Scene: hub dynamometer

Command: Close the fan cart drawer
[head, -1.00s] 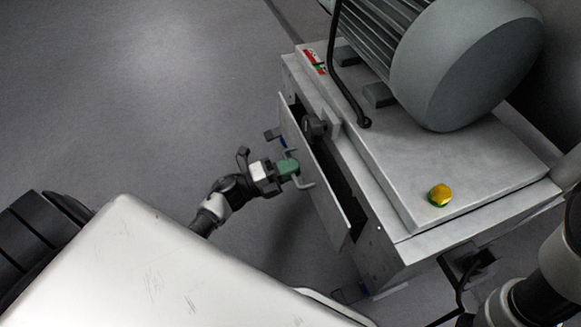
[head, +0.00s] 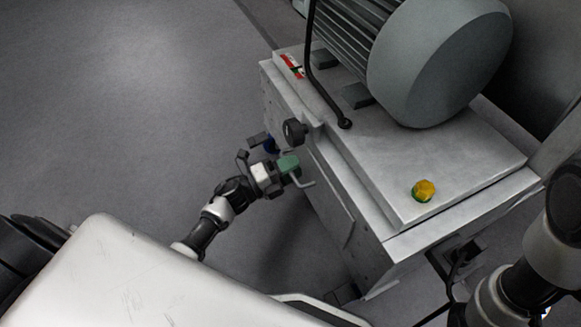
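The fan cart (head: 370,241) is a light grey metal box with a big grey motor-like fan unit (head: 440,62) on top. Its drawer front (head: 330,198) now sits flush or nearly flush with the cart's side, with no dark gap visible. My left gripper (head: 290,168), with green fingers, is at the drawer's bent metal handle (head: 303,182). Its fingers overlap the handle in the view, and whether they grip it is too small to tell. My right arm shows at the lower right, but its gripper is out of view.
A yellow-green knob (head: 424,190) sits on the cart top. A black knob (head: 294,131) sticks out above the drawer. A black bracket (head: 455,254) is on the cart's near end. Open grey floor (head: 120,110) lies to the left.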

